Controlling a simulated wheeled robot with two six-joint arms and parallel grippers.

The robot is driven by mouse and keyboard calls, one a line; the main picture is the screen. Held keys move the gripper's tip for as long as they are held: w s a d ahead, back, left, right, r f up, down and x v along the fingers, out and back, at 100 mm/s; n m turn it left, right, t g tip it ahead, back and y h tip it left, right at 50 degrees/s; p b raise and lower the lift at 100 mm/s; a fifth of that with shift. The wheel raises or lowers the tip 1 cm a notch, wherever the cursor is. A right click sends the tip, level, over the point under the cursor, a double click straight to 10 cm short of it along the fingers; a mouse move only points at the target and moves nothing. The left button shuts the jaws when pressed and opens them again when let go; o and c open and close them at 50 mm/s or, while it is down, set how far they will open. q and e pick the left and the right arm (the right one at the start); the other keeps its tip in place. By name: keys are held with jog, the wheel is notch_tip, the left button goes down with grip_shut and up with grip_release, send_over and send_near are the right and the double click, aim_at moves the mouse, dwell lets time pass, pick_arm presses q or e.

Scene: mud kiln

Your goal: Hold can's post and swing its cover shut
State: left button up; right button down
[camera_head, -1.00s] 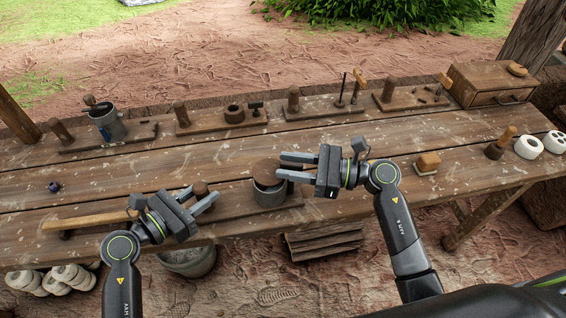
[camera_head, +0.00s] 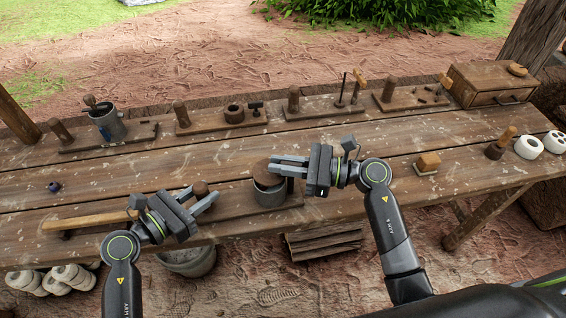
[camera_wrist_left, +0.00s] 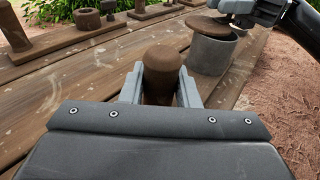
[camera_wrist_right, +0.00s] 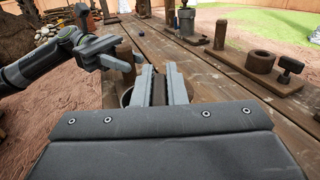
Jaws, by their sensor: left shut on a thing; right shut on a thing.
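The grey can (camera_head: 270,196) stands near the table's front edge, with its round brown cover (camera_head: 262,180) at its top. In the left wrist view the cover (camera_wrist_left: 205,26) sits over the can (camera_wrist_left: 212,55), off toward the left. The wooden post (camera_head: 200,187) with a rounded top stands left of the can. My left gripper (camera_head: 203,195) is shut on the post, which shows between its fingers in the left wrist view (camera_wrist_left: 161,70). My right gripper (camera_head: 271,166) is shut at the cover's right side, apparently on the cover; its fingers hide the exact contact.
A long wooden handle (camera_head: 85,221) lies to the left. Several boards with pegs (camera_head: 225,121) line the back edge. A wooden block (camera_head: 428,162) and a wooden box (camera_head: 492,85) are to the right.

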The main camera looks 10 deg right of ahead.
jog(key=shift+s+n+g+y, duration=0.15)
jog(key=shift+n+g+y, duration=0.1)
jog(key=shift+n+g, duration=1.1)
jog(key=shift+s+n+g+y, duration=0.2)
jog(key=shift+n+g, duration=0.55)
jog(key=shift+g, duration=1.2)
jog(key=c, duration=1.5)
grip_release()
jog(key=shift+o, duration=0.2)
jog(key=d, duration=1.2)
jog(key=shift+w+r, duration=0.1)
jog(key=shift+r, duration=1.9)
